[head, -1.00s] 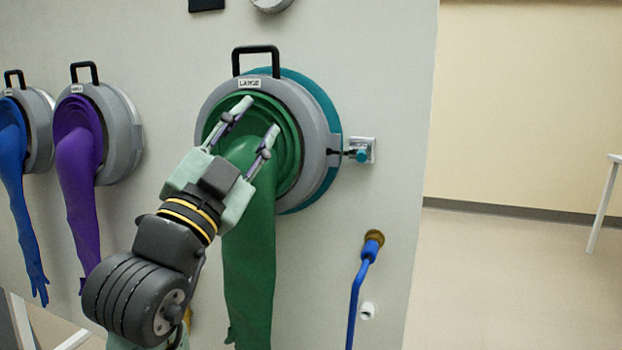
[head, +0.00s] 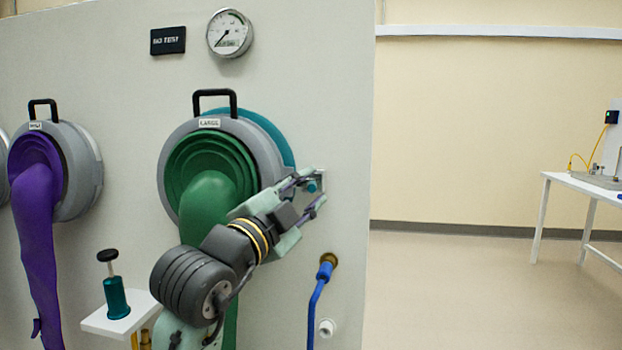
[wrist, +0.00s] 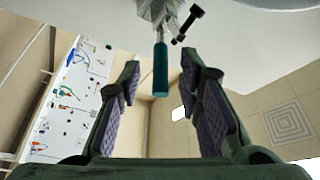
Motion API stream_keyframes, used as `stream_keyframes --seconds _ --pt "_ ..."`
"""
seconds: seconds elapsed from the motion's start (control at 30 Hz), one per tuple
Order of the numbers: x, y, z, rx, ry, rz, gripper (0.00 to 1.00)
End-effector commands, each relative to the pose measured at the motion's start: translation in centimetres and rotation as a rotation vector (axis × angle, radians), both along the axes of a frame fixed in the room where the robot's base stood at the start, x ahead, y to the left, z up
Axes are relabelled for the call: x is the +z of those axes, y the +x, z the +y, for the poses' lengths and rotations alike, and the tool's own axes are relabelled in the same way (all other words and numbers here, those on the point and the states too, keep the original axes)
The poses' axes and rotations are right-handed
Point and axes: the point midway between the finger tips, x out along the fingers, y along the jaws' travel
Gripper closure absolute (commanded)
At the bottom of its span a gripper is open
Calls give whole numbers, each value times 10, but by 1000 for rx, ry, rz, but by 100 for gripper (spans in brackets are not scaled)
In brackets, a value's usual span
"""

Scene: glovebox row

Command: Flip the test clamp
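The test clamp (head: 313,186) is mounted on the panel just right of the green glove port. In the head view my fingers largely cover it, and a bit of its teal handle shows between them. In the wrist view its teal handle (wrist: 160,72) points toward the palm, with a metal bracket behind it and a dark pin beside it. My gripper (head: 314,188) is open at the clamp, with one finger above and one below. In the wrist view the gripper (wrist: 160,65) has its fingers on either side of the handle, with visible gaps on both sides.
The green glove (head: 205,200) hangs behind my arm. A blue hose (head: 317,292) with a brass fitting is below the gripper. A purple glove (head: 38,215) and a small shelf (head: 120,322) with a teal pump are left. Open floor and a white table (head: 560,180) lie right.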

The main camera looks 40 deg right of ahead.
Motion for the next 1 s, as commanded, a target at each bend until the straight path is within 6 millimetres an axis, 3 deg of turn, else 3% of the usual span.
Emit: stream_keyframes --seconds 0.2,0.5,1.0 --pt "4 6 -17 0 0 0 68" --pt "4 7 -18 1 0 -1 68" --pt "4 7 -18 1 0 -1 100"
